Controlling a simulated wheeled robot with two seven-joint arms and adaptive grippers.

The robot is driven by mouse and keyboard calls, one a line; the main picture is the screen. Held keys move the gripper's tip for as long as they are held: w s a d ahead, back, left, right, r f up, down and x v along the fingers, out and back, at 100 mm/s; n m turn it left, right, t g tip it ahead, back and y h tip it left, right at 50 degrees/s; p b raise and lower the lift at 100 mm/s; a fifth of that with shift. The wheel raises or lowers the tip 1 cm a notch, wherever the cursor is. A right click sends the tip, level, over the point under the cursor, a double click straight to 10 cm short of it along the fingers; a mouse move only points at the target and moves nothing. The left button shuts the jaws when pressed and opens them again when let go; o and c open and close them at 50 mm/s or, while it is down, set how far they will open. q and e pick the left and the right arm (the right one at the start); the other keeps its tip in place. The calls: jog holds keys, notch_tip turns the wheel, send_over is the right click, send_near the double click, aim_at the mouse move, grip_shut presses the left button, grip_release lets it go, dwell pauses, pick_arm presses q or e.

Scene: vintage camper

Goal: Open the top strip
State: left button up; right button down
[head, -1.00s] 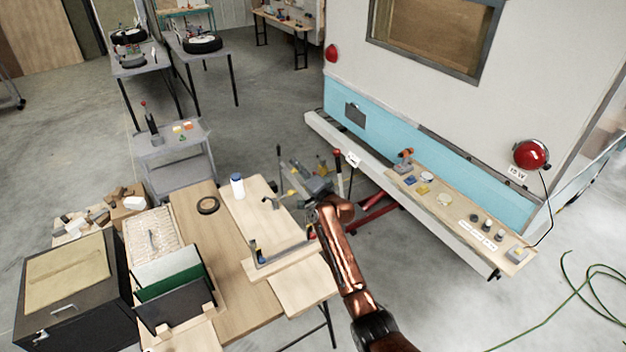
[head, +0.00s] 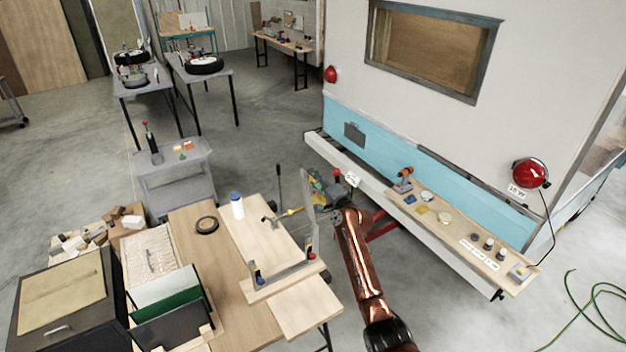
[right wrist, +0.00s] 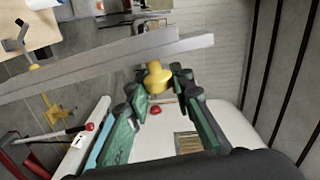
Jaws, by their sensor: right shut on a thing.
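The top strip (head: 308,210) is a long grey metal bar. It stands raised and steeply tilted above the wooden board (head: 283,284) at the bench's right end. A lower grey strip (head: 284,273) lies along that board, with small blue parts near its ends. In the right wrist view the top strip (right wrist: 95,64) crosses the picture, with a yellow knob (right wrist: 157,77) on its side. My right gripper (head: 330,190) is shut on this knob; its green fingers (right wrist: 158,88) are on both sides of it. My left gripper is not in view.
The bench (head: 215,265) holds a white bottle (head: 237,206) with a blue cap, a black tape ring (head: 207,225) and a file rack with a green panel (head: 170,290). The camper (head: 440,110) and its shelf (head: 440,215) stand to the right. Floor between is partly clear.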

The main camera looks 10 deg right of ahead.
jog(key=c, duration=1.7)
grip_release()
jog(key=shift+o, duration=0.2)
jog(key=shift+d, duration=0.1)
jog(key=v, duration=1.2)
